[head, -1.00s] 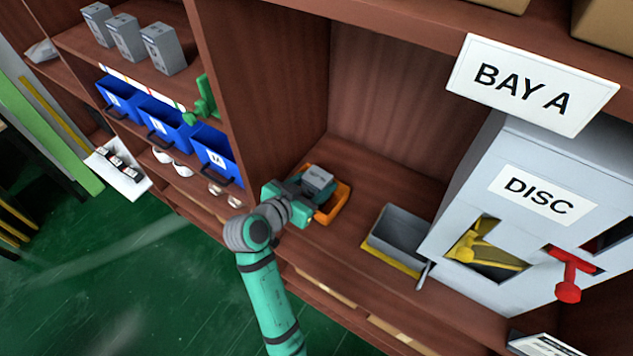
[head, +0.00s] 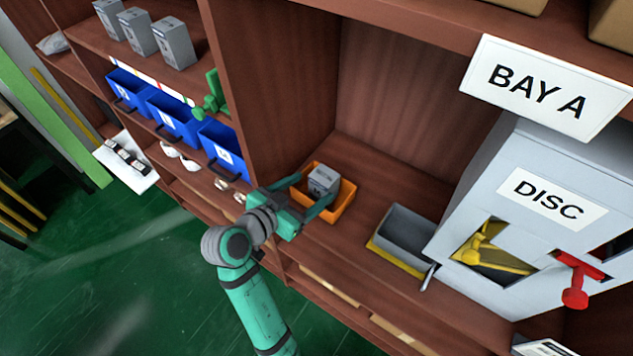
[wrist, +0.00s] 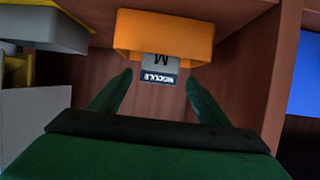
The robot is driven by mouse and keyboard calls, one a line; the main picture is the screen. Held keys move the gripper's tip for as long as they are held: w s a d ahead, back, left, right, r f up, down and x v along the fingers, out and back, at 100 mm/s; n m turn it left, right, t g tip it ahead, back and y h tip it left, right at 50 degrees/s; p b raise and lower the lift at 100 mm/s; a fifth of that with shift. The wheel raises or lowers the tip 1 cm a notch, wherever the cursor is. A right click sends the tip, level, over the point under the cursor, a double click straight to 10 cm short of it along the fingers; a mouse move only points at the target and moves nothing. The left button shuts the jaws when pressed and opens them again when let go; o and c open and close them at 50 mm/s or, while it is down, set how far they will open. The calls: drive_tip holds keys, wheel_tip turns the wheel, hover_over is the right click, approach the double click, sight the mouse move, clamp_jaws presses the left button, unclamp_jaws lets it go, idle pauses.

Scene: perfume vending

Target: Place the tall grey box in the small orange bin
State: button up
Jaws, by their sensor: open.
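The tall grey box (head: 323,180) stands inside the small orange bin (head: 343,207) on the shelf of the bay. In the wrist view the box (wrist: 158,68) shows its dark label at the mouth of the orange bin (wrist: 163,22). My gripper (head: 313,192) is open, with its fingers spread either side of the box in the head view. In the wrist view my fingertips (wrist: 159,77) are apart, just short of the box, with nothing between them. The box's lower part is hidden by the bin wall.
A grey tray with a yellow base (head: 402,238) sits right of the bin, beside the DISC machine (head: 530,225). More grey boxes (head: 140,32) stand on the upper left shelf above blue bins (head: 172,120). A brown partition (head: 270,90) rises left of the orange bin.

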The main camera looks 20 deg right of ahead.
drive_tip(key=shift+v, duration=2.75)
drive_tip(key=shift+s, duration=0.1)
